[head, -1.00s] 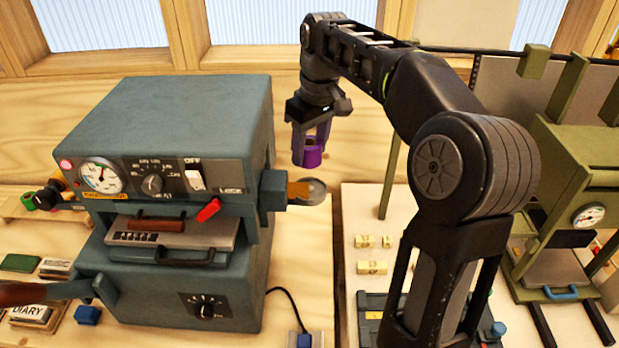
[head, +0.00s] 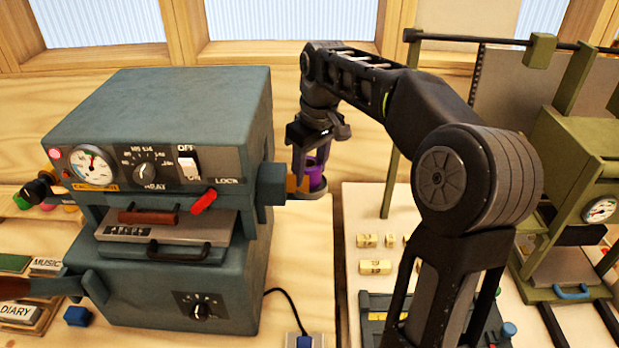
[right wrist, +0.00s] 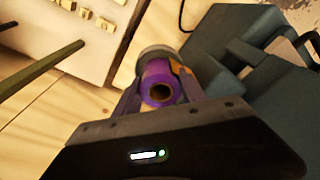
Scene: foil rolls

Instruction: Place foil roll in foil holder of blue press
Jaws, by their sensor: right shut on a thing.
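The blue press (head: 170,105) stands at the left of the head view. Its foil holder (head: 309,193), a round plate with an orange-brown upright, sticks out from the right side of the press. My right gripper (head: 311,178) is shut on the purple foil roll (head: 317,181) and holds it upright at the holder. In the right wrist view the roll (right wrist: 158,86) shows its open core between the fingers, with the grey plate just beyond it. I cannot tell whether the roll touches the plate. My left gripper is not in view.
A green press (head: 570,200) stands at the right. Small yellow type blocks (head: 376,267) lie on a pale board between the presses. A black cable (head: 290,300) runs on the bench by the blue press. Labelled boxes (head: 18,312) sit at the lower left.

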